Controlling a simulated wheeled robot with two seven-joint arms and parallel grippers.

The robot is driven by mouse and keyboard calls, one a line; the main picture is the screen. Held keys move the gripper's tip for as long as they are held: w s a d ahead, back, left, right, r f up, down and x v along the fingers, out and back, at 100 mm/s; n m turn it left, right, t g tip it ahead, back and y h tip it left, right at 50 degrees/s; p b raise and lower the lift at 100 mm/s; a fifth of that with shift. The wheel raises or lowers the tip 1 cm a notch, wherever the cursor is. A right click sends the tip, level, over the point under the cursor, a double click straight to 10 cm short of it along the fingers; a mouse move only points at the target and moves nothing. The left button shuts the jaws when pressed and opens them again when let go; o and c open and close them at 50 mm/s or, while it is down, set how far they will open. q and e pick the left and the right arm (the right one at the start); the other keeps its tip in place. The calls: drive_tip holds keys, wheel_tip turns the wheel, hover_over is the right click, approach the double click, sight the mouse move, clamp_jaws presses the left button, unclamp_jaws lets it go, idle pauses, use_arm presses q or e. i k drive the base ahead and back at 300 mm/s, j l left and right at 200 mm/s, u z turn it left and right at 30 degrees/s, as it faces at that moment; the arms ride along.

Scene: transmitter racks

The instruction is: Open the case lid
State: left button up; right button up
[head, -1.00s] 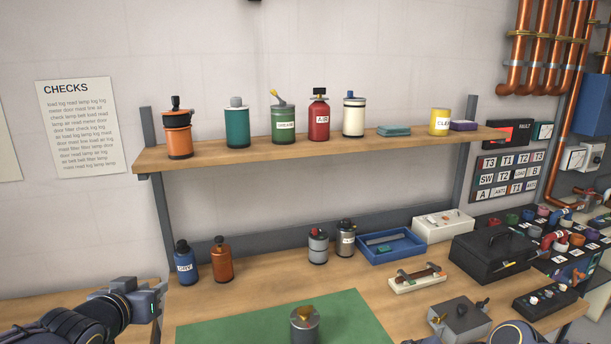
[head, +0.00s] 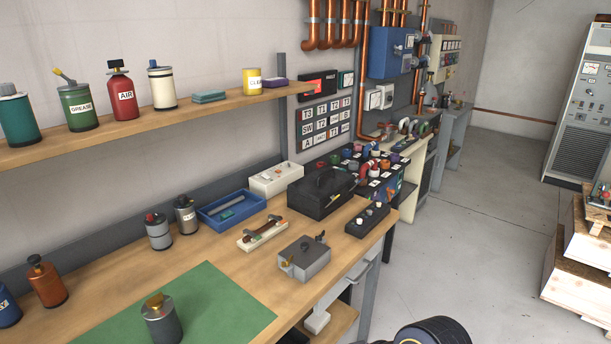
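A black case (head: 318,194) with a carry handle on top stands at the back of the wooden workbench, in the middle of the head view. Its lid looks closed. Neither of my grippers shows now. Only a dark rounded part of my own arm is at the bottom edge, right of the bench, well away from the case.
A grey metal box (head: 304,262) with brass fittings sits in front of the case. A blue tray (head: 232,214), a white box (head: 276,179) and a black switch box (head: 367,219) stand close around it. Open floor (head: 470,215) lies right of the bench.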

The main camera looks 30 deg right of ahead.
sight(320, 185)
drive_tip(key=i+l+u, duration=0.35)
drive_tip(key=l, duration=1)
drive_tip(key=i+l+u, duration=0.1)
drive_tip(key=l+u, duration=0.25)
drive_tip(key=l, duration=1)
drive_tip(key=l+u, duration=0.4)
drive_tip(key=l, duration=1.05)
drive_tip(key=k, duration=0.05)
